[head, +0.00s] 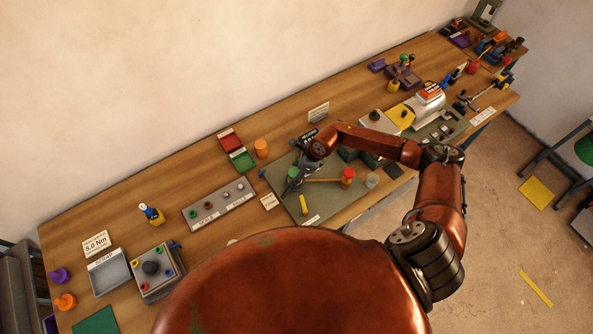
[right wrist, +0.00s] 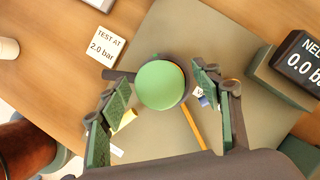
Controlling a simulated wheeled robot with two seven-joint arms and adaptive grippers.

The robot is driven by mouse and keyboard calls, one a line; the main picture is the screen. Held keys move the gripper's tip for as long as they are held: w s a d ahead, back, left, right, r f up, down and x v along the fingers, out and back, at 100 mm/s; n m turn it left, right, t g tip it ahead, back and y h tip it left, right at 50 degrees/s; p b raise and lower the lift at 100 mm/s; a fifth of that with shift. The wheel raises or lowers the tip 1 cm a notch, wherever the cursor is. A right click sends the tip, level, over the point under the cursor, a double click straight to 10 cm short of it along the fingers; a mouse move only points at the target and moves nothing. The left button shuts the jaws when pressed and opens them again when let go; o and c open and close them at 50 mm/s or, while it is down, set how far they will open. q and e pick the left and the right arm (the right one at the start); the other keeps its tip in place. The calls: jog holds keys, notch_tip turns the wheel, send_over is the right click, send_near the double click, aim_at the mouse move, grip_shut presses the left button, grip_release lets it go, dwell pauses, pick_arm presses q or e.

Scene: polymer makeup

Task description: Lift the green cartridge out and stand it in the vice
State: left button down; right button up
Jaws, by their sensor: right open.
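The green cartridge (right wrist: 160,85) shows in the right wrist view as a round green top inside a dark ring, with a dark stub on the ring's left. In the head view it is mostly hidden by my right gripper (head: 292,184). My right gripper, also in the right wrist view (right wrist: 163,110), is open, with one finger on each side of the green top. The fingers look apart from it; their height relative to it is hard to judge. I cannot pick out the vice with certainty. My left gripper is not in view.
A yellow bar (head: 322,181) runs from the green cartridge's place to a red-topped part (head: 347,173) on the grey-green mat (head: 325,205). A "TEST AT 2.0 bar" card (right wrist: 103,45) and a dark 0.0 bar display (right wrist: 300,65) stand nearby. A clear cup (head: 372,180) stands to the right.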

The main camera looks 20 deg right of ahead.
jog(key=c, duration=1.3)
jog(key=shift+r, duration=0.1)
jog(key=shift+r+p, duration=0.3)
jog(key=shift+r, duration=0.35)
jog(key=shift+r+p, duration=1.5)
jog(key=shift+r, duration=1.15)
